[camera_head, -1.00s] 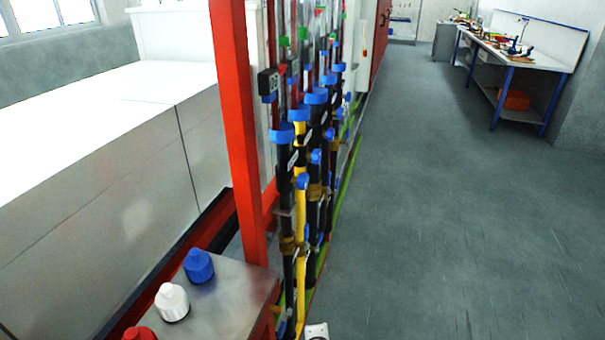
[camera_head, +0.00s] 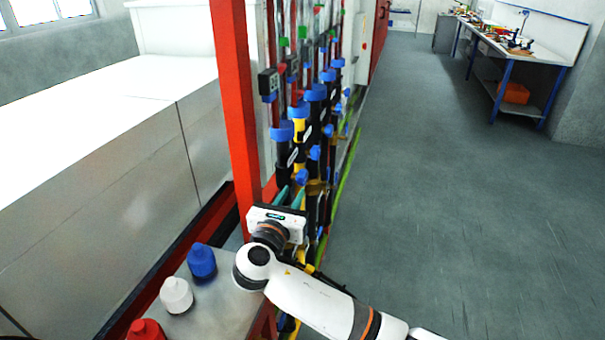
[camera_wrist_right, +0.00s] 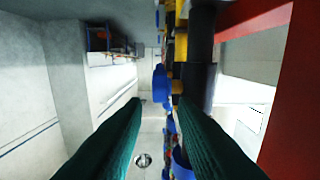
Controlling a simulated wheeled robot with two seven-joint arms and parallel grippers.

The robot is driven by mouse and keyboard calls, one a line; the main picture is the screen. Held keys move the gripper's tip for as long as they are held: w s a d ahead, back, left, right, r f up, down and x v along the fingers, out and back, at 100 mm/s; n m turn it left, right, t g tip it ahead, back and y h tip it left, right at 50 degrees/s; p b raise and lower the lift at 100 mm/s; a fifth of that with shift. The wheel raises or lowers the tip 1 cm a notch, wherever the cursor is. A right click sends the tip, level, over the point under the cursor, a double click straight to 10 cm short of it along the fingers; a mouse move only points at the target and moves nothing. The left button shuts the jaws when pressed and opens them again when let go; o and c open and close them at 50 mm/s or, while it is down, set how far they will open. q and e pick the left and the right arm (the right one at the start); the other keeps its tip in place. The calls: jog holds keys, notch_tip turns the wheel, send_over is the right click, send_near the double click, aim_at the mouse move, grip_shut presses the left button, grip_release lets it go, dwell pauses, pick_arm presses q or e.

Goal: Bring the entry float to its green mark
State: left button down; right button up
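A row of upright clear tubes (camera_head: 274,115) with blue collars stands behind a red post. Green marks (camera_head: 285,42) show on the upper tubes. Red parts show inside or beside the tubes, but I cannot tell which is the entry float. Blue valve knobs (camera_head: 302,177) sit on the black and yellow pipes below. My left gripper is out of view.
The red post (camera_head: 237,120) stands left of the tubes. The floor to the right is open; a workbench (camera_head: 520,45) stands far back.

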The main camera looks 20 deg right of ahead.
aim_at(300, 182)
jog(key=p+x, duration=0.1)
jog(key=x, duration=0.7)
jog(key=shift+w+d+p, duration=0.15)
jog(key=shift+d+p, duration=0.05)
jog(key=shift+p, duration=0.1)
jog(key=shift+f, duration=0.1)
grip_shut()
